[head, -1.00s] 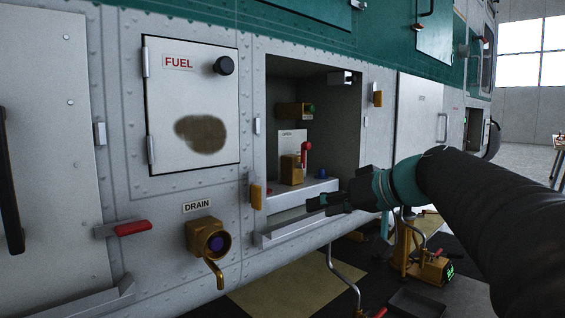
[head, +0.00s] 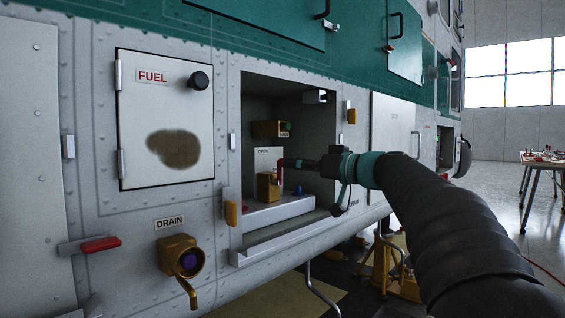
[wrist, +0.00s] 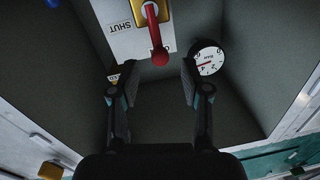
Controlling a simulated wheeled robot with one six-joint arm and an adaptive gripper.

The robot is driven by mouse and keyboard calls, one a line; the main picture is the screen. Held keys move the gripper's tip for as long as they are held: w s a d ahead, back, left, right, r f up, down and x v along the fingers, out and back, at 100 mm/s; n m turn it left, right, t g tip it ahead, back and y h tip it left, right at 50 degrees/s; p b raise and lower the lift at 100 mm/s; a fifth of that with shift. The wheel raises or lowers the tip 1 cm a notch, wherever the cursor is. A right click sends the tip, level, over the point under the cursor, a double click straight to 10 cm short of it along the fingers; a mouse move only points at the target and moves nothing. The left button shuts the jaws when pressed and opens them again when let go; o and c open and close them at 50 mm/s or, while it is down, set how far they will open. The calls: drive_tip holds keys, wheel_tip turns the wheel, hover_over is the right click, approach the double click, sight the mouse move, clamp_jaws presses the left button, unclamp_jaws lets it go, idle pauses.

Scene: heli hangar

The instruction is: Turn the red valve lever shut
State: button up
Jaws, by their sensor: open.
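The red valve lever (head: 280,171) stands up from its brass valve body (head: 267,186) in the open bay, beside a pale plate whose upper label reads OPEN. In the wrist view the red lever (wrist: 156,33) ends in a round knob, and a SHUT label (wrist: 119,27) lies to its left, upside down. My gripper (wrist: 158,78) is open and empty. The knob shows between and just beyond the fingertips, with no contact visible. In the head view my gripper (head: 292,165) reaches into the bay from the right, its tips overlapping the lever's upper part.
A round gauge (wrist: 207,60) sits right of the lever in the wrist view. The bay's side walls and sill (head: 283,237) bound the room. A DRAIN fitting (head: 180,258) and FUEL panel (head: 165,120) are to the left.

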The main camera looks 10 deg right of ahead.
drive_tip(key=shift+x, duration=2.5)
clamp_jaws()
